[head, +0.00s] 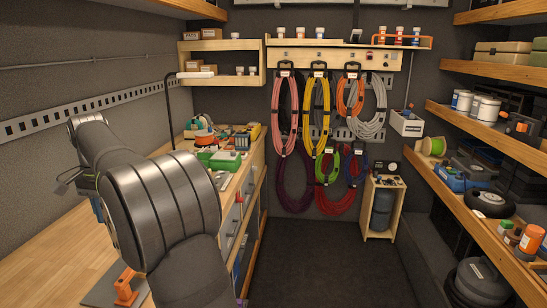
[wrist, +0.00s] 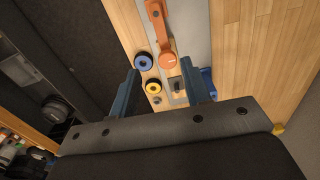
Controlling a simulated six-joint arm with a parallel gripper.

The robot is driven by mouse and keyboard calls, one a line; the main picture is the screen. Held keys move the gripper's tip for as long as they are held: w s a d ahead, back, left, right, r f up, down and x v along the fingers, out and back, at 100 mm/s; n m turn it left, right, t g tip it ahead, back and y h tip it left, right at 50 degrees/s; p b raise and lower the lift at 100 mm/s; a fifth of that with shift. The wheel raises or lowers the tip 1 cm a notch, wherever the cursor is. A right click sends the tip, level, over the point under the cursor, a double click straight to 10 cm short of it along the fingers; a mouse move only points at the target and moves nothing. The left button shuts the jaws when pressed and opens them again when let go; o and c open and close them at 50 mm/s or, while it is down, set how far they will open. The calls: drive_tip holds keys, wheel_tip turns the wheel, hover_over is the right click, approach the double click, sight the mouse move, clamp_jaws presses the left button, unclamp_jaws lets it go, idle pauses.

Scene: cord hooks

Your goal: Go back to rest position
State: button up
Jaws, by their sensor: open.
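My gripper (wrist: 160,68) shows in the wrist view with its two dark blue fingers spread apart. No object is held between them. It is above a wooden worktop (wrist: 232,60), with small items below it. In the head view my arm fills the left foreground over the bench, and the gripper's fingers cannot be made out clearly. On the back wall hang a pink cord (head: 285,115), a yellow cord (head: 319,110), an orange cord (head: 350,100) and a grey cord (head: 373,110), with purple, green and blue cords lower down.
The wooden bench (head: 50,245) runs along the left, with green boxes and tools at its far end. An orange tool (wrist: 160,35), a blue ring (wrist: 143,62) and a yellow ring (wrist: 153,87) lie below the gripper. Loaded shelves (head: 490,137) line the right. The middle floor is clear.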

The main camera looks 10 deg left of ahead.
wheel_tip(320, 180, down, 17)
drive_tip(key=shift+f, duration=0.1)
idle(0.4)
wheel_tip(320, 180, up, 18)
wheel_tip(320, 180, down, 18)
drive_tip(key=shift+r, duration=0.2)
drive_tip(key=shift+a+f, duration=0.1)
drive_tip(key=shift+f, duration=0.1)
drive_tip(key=shift+a+n, duration=0.2)
drive_tip(key=shift+n, duration=0.65)
drive_tip(key=shift+a+n, duration=0.15)
drive_tip(key=shift+n, duration=0.7)
